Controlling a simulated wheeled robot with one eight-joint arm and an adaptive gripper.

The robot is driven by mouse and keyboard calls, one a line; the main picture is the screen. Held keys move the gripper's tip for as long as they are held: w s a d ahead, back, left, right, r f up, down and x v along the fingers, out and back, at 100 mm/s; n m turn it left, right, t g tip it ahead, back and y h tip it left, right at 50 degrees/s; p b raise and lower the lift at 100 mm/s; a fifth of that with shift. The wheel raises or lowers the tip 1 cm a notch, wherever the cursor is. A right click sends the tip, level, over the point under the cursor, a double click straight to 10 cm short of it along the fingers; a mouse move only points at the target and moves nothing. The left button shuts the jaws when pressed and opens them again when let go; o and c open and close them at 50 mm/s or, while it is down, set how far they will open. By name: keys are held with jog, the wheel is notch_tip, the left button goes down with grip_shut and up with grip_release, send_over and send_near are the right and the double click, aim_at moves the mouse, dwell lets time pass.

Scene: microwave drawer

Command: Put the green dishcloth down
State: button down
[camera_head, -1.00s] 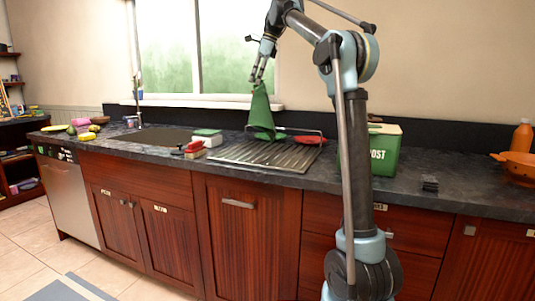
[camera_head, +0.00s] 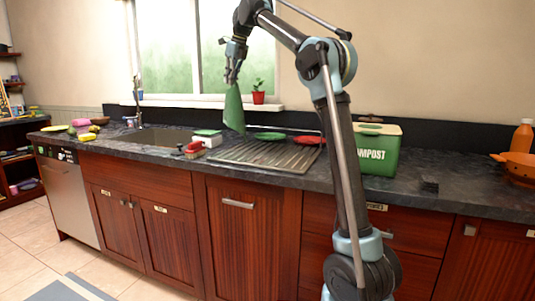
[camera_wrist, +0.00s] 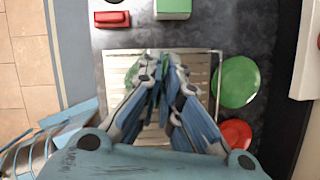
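The green dishcloth (camera_head: 234,108) hangs from my gripper (camera_head: 231,80) in the head view, above the left part of the drying rack (camera_head: 285,160). My gripper is shut on its upper end. The cloth's lower tip hangs near the rack's back left side; I cannot tell whether it touches anything. In the wrist view my gripper (camera_wrist: 163,62) is over the ribbed rack (camera_wrist: 122,68), with a bit of green showing between and beside the fingers.
A green plate (camera_head: 269,136) and a red plate (camera_head: 308,140) lie at the rack's back. The sink (camera_head: 155,138), a white box with a green top (camera_head: 208,138) and a red brush (camera_head: 194,148) are to the left. The green compost bin (camera_head: 378,148) stands right. A potted plant (camera_head: 258,92) is on the sill.

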jog(key=s+d+f, duration=0.3)
jog(key=d+f, duration=0.6)
jog(key=d, duration=0.1)
jog(key=s+d+f, duration=0.3)
jog(key=d+f, duration=0.6)
jog(key=d, duration=0.1)
jog(key=s+d+f, duration=0.2)
jog(key=d+f, duration=0.7)
jog(key=d, duration=0.1)
jog(key=shift+s+d+f, duration=0.1)
jog(key=shift+s+f, duration=0.1)
jog(key=shift+s, duration=0.2)
jog(key=c, duration=1.4)
grip_release()
